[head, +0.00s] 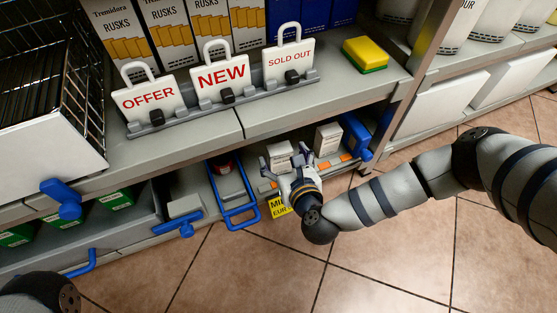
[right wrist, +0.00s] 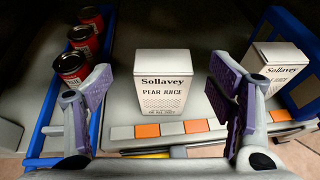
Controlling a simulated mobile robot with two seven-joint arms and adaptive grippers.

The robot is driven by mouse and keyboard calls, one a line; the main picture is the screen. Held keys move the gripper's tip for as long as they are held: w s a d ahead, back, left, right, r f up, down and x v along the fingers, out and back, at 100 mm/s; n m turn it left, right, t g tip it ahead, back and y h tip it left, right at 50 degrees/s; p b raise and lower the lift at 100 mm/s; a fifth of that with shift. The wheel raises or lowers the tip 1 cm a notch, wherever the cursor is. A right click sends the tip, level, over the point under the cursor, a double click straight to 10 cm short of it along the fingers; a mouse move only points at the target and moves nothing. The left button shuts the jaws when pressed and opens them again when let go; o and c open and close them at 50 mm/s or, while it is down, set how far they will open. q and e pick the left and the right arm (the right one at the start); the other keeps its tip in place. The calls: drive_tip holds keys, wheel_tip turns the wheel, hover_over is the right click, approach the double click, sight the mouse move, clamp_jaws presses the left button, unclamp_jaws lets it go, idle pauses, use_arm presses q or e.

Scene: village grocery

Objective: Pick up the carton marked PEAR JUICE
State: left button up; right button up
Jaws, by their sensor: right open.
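The white carton marked PEAR JUICE (right wrist: 162,97) stands upright on a lower shelf, facing the right wrist camera. In the head view the carton (head: 279,156) shows just beyond my right gripper. My right gripper (head: 283,168) is open, and its purple-padded fingers (right wrist: 160,98) are to the left and right of the carton in the right wrist view, with a gap on each side. It does not hold the carton. My left gripper is outside the head view; only a dark part of my left arm shows at the lower left.
A blue-framed tray with red cans (right wrist: 71,66) is left of the carton. Another white carton (right wrist: 278,66) stands to the right by a blue divider (right wrist: 297,60). The upper shelf (head: 190,146) overhangs. An orange-and-white strip (right wrist: 196,126) runs along the shelf front.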

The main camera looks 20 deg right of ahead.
sight(282, 152)
drive_tip(key=b+x, duration=0.2)
drive_tip(key=x, duration=0.3)
drive_tip(key=shift+s+d+f, duration=0.1)
drive_tip(key=shift+d+f, duration=0.05)
drive_tip(key=shift+d, duration=0.05)
drive_tip(key=c, duration=1.5)
drive_tip(key=shift+o, duration=0.2)
